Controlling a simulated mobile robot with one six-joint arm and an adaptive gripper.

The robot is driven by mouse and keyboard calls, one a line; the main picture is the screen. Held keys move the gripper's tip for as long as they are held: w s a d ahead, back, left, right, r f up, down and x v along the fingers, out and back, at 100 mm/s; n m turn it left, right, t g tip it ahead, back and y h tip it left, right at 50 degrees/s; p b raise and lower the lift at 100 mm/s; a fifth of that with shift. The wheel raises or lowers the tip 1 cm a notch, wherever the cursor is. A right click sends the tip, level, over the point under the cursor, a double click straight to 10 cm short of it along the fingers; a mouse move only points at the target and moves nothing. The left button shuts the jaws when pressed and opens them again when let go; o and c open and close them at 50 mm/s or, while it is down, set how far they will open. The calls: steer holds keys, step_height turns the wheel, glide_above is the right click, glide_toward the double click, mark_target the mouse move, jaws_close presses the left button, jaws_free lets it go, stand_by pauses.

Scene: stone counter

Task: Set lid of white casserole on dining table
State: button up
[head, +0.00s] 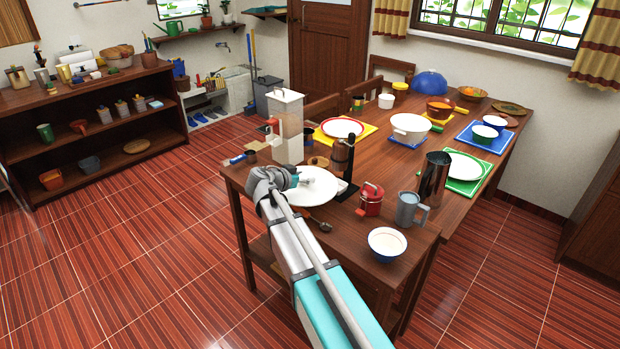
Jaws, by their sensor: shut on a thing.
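The white casserole (410,129) stands without its lid on a blue mat at the middle of the dining table (380,155). A round white disc (318,192), which looks like its lid, is at the table's near left end. My gripper (292,181) is at the disc's left side and shut on it. The wrist hides part of the disc and the exact grip. I cannot tell whether the disc touches the tabletop or is held just above it.
A black-based press (343,160), a red canister (370,200), a grey mug (408,209) and a blue-white bowl (387,243) stand right of the disc. A white-and-red dispenser (287,130) stands behind it. Bare wood shows between the casserole and dark pitcher (434,176).

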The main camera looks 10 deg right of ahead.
steer(key=shift+w+d, duration=0.9)
steer(key=shift+d, duration=0.25)
steer(key=shift+s+a+f+b, duration=0.15)
steer(key=shift+f+b, duration=0.45)
steer(key=shift+f, duration=0.2)
steer(key=shift+f+b, duration=0.6)
steer(key=shift+b, duration=0.2)
steer(key=o, duration=1.3)
steer(key=shift+r, duration=0.15)
